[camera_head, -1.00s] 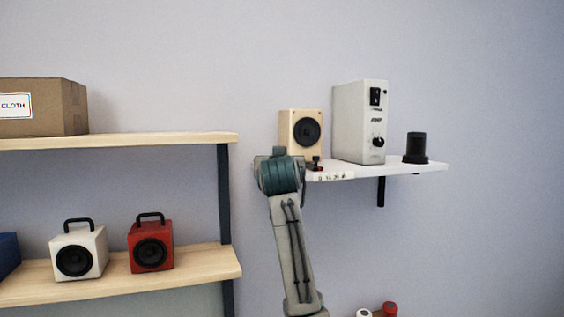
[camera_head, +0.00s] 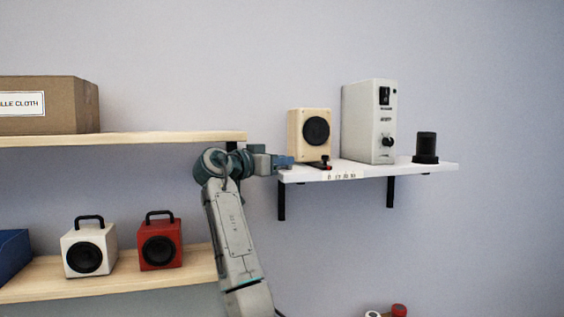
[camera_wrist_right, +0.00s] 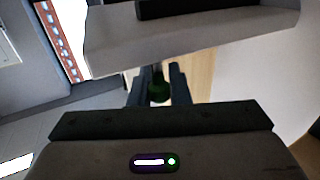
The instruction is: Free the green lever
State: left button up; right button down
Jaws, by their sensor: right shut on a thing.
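My right gripper (camera_head: 285,162) reaches the left end of the white wall shelf (camera_head: 440,168) from the left. In the right wrist view its two fingers (camera_wrist_right: 158,92) close around a small, dark green piece, the green lever (camera_wrist_right: 158,90). Most of the lever is hidden by the fingers and the shadow. In the head view I cannot make out the lever. My left gripper is not in view.
On the white shelf stand a cream speaker (camera_head: 309,136), a small red and black part (camera_head: 325,163), a grey amplifier (camera_head: 358,125) and a black cylinder (camera_head: 427,146). At left, wooden shelves hold a cardboard box (camera_head: 75,104), a white speaker (camera_head: 88,248) and a red speaker (camera_head: 160,242).

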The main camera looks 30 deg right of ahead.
jog(key=shift+r+m+g, duration=0.1)
jog(key=shift+m+g, duration=0.3)
jog(key=shift+g, duration=0.3)
jog(key=c, duration=1.4)
grip_release()
jog(key=shift+w, duration=0.1)
jog(key=shift+o, duration=0.2)
jog(key=shift+a, duration=0.1)
jog(key=shift+a+f+b, duration=0.2)
jog(key=shift+a+b, duration=0.15)
jog(key=shift+a, duration=0.05)
jog(key=s+a+b, duration=0.1)
jog(key=a+b, duration=0.3)
jog(key=a, duration=0.5)
jog(key=shift+a+r, duration=0.15)
jog(key=shift+a, duration=0.25)
